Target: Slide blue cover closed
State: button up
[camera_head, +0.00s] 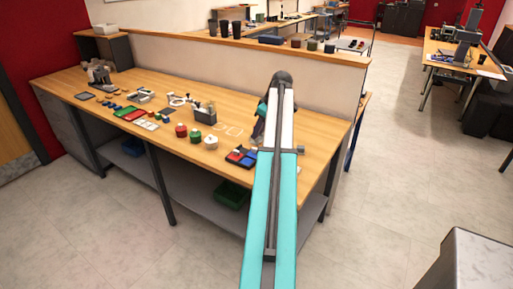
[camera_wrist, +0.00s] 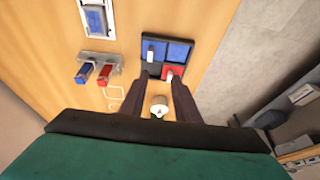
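A dark square tray with sliding covers (camera_wrist: 191,46) lies flat on the wooden table in the wrist view. It has blue panels (camera_wrist: 179,53) in its upper part and a red panel (camera_wrist: 177,70) at its lower right. In the head view the tray's blue part (camera_head: 248,160) shows beside my arm. My gripper (camera_wrist: 160,80) has its dark fingers apart, with a gap between them. Their tips overlap the tray's lower edge in the picture; contact cannot be told. In the head view my arm hides the fingertips.
A clear holder with a blue and a red block (camera_wrist: 103,76) is left of the tray. A white-framed blue item (camera_wrist: 95,18) lies farther up left. A small white round object (camera_wrist: 159,104) shows between the fingers. Red and green pots (camera_head: 188,134) and a dark box (camera_head: 205,114) stand nearby.

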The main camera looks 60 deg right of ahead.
aim_at(256, 149)
jog(key=shift+s+d+r, duration=0.95)
jog(key=shift+s+d, duration=0.15)
jog(key=shift+s, duration=0.15)
jog(key=shift+f, duration=0.1)
jog(key=shift+p+x, duration=1.95)
jog(key=shift+x, duration=4.9)
jog(key=shift+w+d, duration=0.1)
jog(key=shift+w, duration=0.05)
grip_shut()
